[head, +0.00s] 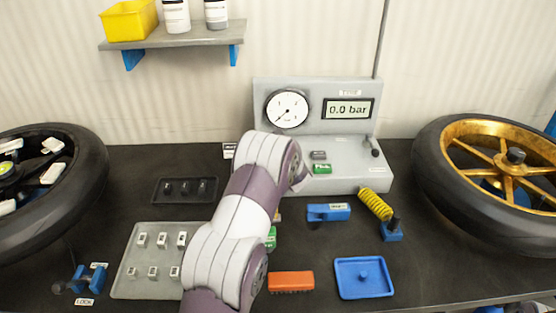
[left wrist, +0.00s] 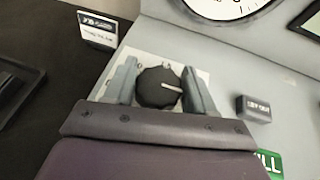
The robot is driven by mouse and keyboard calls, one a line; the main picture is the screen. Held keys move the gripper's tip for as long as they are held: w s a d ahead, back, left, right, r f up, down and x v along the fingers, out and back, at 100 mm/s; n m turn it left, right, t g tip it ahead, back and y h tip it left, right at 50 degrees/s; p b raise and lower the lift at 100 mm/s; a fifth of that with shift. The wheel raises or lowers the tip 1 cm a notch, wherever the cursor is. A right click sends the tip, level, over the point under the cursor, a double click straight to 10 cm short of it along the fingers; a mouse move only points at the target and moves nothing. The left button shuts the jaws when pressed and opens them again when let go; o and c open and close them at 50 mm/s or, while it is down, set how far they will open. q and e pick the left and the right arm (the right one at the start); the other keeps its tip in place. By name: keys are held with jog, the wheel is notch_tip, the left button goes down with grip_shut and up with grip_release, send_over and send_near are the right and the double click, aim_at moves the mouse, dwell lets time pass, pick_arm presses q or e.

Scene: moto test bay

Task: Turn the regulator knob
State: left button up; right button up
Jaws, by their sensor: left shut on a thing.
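The regulator knob (left wrist: 157,92) is dark and round, with a white pointer line toward the right, on a pale marked plate on the grey test panel (head: 345,160). My left gripper (left wrist: 160,78) has one finger on each side of the knob and is shut on it. In the head view my left arm covers the knob and the gripper. A round gauge (head: 287,109) on the panel has its needle toward the lower left. The display (head: 349,109) reads 0.0 bar. My right gripper is in neither view.
A green button (head: 322,169) and a small grey button (head: 319,155) are beside my arm; a lever (head: 374,147) is at the panel's right. Wheels stand left (head: 85,165) and right (head: 435,165). A yellow coil (head: 376,204) and blue tray (head: 364,290) lie in front.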

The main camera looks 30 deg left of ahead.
pick_arm(q)
jog(key=shift+r, duration=0.1)
jog(key=o, duration=1)
jog(key=shift+c, duration=0.2)
jog(key=b+v, duration=0.1)
jog(key=v, duration=1.1)
jog(key=shift+s+d, duration=0.15)
jog(key=shift+s, duration=0.1)
jog(key=shift+r, duration=0.1)
